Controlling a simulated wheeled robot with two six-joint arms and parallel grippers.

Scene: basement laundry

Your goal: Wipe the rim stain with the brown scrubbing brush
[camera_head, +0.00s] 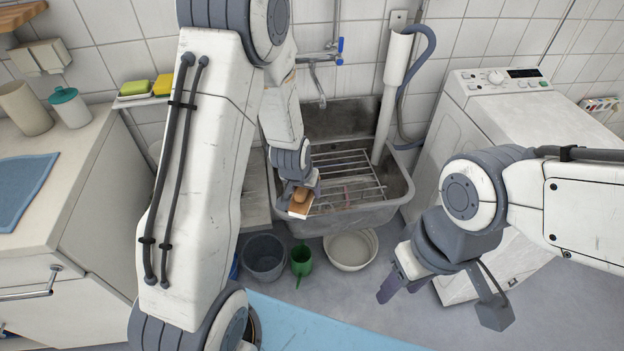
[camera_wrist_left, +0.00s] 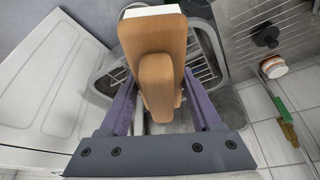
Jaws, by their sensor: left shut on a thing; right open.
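The brown scrubbing brush (camera_head: 300,198) is in my left gripper (camera_head: 303,190), over the front left part of the grey sink (camera_head: 385,206). In the left wrist view the brush (camera_wrist_left: 154,52) has a wooden body with a raised grip and a white edge at its far end. The purple fingers of the left gripper (camera_wrist_left: 160,95) are shut on that grip. I cannot make out the rim stain; the brush and gripper cover part of the front rim. I cannot tell whether the brush touches the rim. My right gripper (camera_head: 442,298) is open and empty, right of the sink.
A wire rack (camera_head: 345,168) lies across the sink, and a grey hose (camera_head: 430,45) hangs behind it. A washing machine (camera_head: 455,125) stands right.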

